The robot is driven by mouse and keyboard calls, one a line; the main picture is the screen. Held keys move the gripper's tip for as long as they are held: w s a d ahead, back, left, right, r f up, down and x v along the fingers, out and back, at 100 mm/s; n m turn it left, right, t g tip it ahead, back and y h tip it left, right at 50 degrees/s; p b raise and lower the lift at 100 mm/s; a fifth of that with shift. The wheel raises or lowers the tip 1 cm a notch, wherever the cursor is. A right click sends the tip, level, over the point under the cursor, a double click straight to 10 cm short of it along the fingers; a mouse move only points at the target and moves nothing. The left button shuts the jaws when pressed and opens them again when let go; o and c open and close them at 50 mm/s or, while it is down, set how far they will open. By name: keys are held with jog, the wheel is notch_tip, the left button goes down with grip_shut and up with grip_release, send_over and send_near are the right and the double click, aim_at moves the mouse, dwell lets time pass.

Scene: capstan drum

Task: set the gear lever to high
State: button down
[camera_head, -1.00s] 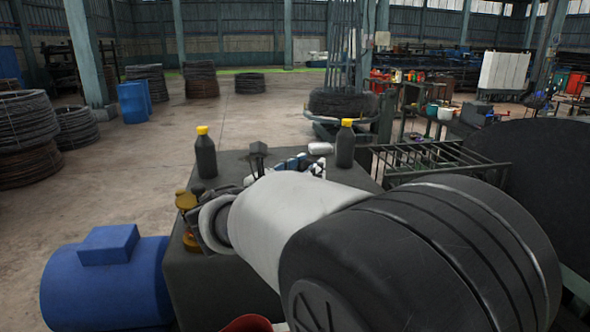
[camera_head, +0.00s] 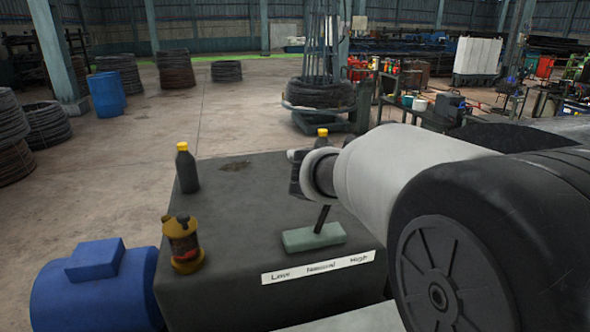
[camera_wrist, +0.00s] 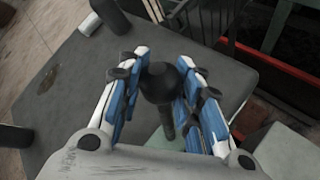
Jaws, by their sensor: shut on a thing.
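The gear lever is a dark rod with a round black knob (camera_wrist: 162,82) in the wrist view. In the head view its rod (camera_head: 322,216) rises from a pale green base (camera_head: 313,237) and leans to the right, toward the High end of the label. Its top is hidden there behind my arm. The white label (camera_head: 318,267) on the dark box reads Low, Neutral, High from left to right. My gripper (camera_wrist: 163,64) has its blue-padded fingers on both sides of the knob and is shut on it. The fingers are mostly hidden in the head view.
The dark box top (camera_head: 235,215) carries a dark yellow-capped bottle (camera_head: 186,168) at back left, another (camera_head: 322,138) at the back, and a brass-coloured container (camera_head: 183,245) at front left. A blue motor (camera_head: 98,285) stands left of the box. The left-middle of the top is clear.

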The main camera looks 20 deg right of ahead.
jog(key=shift+d+y, duration=0.3)
jog(key=shift+d, duration=0.3)
jog(key=shift+d+f, duration=0.6)
jog(key=shift+d, duration=0.25)
jog(key=c, duration=1.2)
grip_release()
jog(key=shift+s, duration=0.15)
jog(key=shift+a+r, duration=0.1)
jog(key=v, duration=1.2)
